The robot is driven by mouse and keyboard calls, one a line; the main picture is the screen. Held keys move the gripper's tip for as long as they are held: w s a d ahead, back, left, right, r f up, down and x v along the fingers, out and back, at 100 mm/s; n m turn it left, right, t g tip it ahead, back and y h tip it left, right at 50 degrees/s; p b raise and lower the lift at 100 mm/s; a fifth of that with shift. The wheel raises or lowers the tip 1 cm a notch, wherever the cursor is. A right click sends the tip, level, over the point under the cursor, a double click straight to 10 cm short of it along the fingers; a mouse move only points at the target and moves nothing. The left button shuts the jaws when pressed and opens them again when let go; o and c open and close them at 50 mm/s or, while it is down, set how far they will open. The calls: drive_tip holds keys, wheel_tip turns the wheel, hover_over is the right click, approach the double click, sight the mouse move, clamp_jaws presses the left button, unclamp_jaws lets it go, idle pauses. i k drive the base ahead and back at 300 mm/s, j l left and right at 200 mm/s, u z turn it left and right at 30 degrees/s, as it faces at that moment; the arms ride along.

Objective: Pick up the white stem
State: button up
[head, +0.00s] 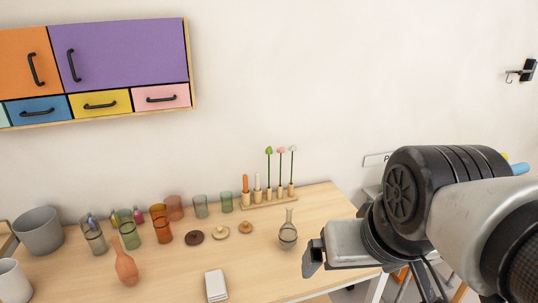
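A thin stem with a small white head (293,150) stands upright at the right end of a low wooden rack (262,204) at the back of the table. Beside it in the rack stand a pink-headed stem (281,151) and a green-headed stem (268,151). My gripper (313,259) is in front of the table's right part, below and slightly right of the white stem in the picture, well apart from it. Its fingers are seen from the side and partly hidden, so I cannot tell whether they are open.
A clear glass flask (288,236) stands just left of my gripper. An orange and a pale candle-like piece share the rack. Several coloured glasses, small lids, an orange vase (125,268) and a white block (216,287) stand leftward. Coloured cabinets (125,55) hang above left.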

sight(293, 148)
drive_tip(key=i+l+u, duration=0.35)
drive_tip(key=l, duration=0.45)
drive_tip(key=i+l+u, duration=0.15)
drive_tip(key=i+l, duration=0.15)
drive_tip(key=l, duration=0.1)
